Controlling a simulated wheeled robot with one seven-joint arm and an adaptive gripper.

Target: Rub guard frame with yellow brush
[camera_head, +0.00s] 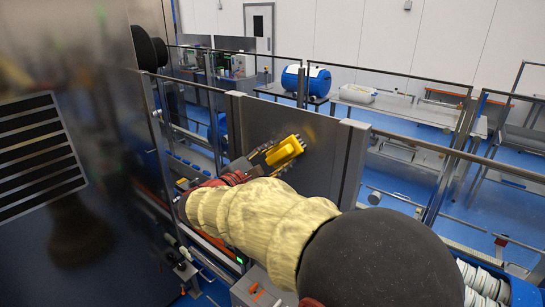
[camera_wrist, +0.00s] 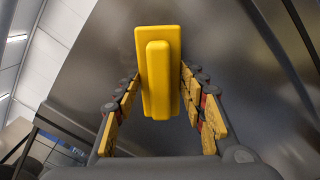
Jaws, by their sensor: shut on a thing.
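The yellow brush (camera_head: 285,151) is in my gripper (camera_head: 268,157), in front of a grey metal panel of the guard frame (camera_head: 340,150). In the wrist view the brush (camera_wrist: 158,70) stands between the two padded fingers of my gripper (camera_wrist: 160,95), its back and raised grip facing me. Its bristle side is hidden, so I cannot tell whether it touches the panel. The panel (camera_wrist: 225,60) fills much of the wrist view behind the brush. A faint brownish smudge shows on the panel beside the brush in the head view.
A large dark metal cabinet (camera_head: 75,170) with a slotted vent stands close on the left. Railings (camera_head: 440,160) run to the right of the panel. Behind the fence are benches, a blue drum (camera_head: 305,81) and blue floor. White rolls (camera_head: 482,284) lie at the lower right.

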